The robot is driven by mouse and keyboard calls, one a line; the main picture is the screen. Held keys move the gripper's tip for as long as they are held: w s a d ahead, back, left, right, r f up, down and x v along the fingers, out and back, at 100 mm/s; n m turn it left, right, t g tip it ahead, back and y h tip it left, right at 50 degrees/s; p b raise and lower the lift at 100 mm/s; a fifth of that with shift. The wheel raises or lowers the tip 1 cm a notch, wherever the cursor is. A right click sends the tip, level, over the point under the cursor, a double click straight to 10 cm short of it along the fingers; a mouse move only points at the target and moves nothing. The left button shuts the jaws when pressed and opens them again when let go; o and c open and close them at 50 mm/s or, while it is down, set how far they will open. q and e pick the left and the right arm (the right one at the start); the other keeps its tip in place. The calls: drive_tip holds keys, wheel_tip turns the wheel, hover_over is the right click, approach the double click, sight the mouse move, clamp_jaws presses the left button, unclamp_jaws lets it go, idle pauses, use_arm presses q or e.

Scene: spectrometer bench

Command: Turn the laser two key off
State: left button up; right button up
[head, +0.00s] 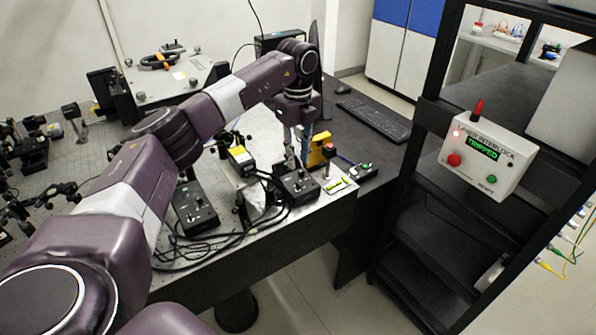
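My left arm reaches across the bench from the left, and its gripper (298,160) points down at a black control box (299,190) near the bench's front right edge. The fingertips are just above or at the top of this box. The key itself is too small to make out, and the gripper partly covers the box's back. I cannot tell whether the fingers are open, shut or touching anything. A second black control box (196,212) stands further left with cables around it. I cannot read which box belongs to laser two. My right gripper is out of view.
A yellow device (320,148) stands right behind the gripper, and a small switch box (364,171) lies to the right. Black cables (245,232) loop along the front edge. A white interlock box (490,155) reading "TRIPPED" hangs on the black rack (425,150). A keyboard (374,119) lies behind.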

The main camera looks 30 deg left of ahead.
use_arm(q)
wheel_tip(320, 180, up, 4)
drive_tip(key=shift+f, duration=0.1)
idle(0.5)
